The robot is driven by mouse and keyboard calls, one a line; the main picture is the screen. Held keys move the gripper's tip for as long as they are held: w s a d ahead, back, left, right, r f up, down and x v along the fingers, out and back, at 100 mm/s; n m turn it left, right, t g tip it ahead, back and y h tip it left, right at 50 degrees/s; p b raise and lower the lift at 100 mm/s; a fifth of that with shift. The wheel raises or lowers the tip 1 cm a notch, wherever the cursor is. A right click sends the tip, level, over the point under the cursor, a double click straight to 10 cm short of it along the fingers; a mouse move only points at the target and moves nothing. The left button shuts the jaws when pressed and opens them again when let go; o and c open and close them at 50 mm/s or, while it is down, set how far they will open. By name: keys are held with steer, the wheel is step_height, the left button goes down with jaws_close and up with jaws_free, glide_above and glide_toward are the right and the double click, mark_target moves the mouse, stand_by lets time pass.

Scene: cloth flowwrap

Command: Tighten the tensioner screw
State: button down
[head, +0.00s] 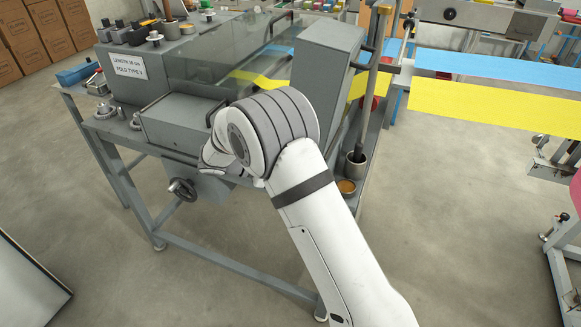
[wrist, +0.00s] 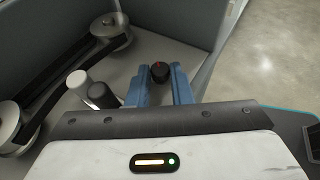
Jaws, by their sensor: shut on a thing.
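In the wrist view, the tensioner screw shows as a small black knob with a red mark (wrist: 160,71). My gripper (wrist: 161,80) has its two blue fingers shut on it, one on each side. A dark belt (wrist: 70,80) runs over two grey pulleys, one at the upper middle (wrist: 110,32) and one at the left edge (wrist: 10,125). The screw's shaft is hidden. In the head view my arm covers the gripper and the screw.
A white-tipped post (wrist: 78,80) and a dark post (wrist: 101,95) stand just left of my fingers. The grey machine (head: 180,120) has a handwheel (head: 182,189) below it. Yellow cloth (head: 490,102) and blue cloth (head: 490,66) run to the right. The floor in front is clear.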

steer(key=shift+w+m+g+p, duration=0.25)
steer(key=shift+m+g+p, duration=0.3)
steer(key=shift+m+g, duration=0.6)
steer(key=c, duration=1.3)
jaws_free()
steer(key=shift+h, duration=0.3)
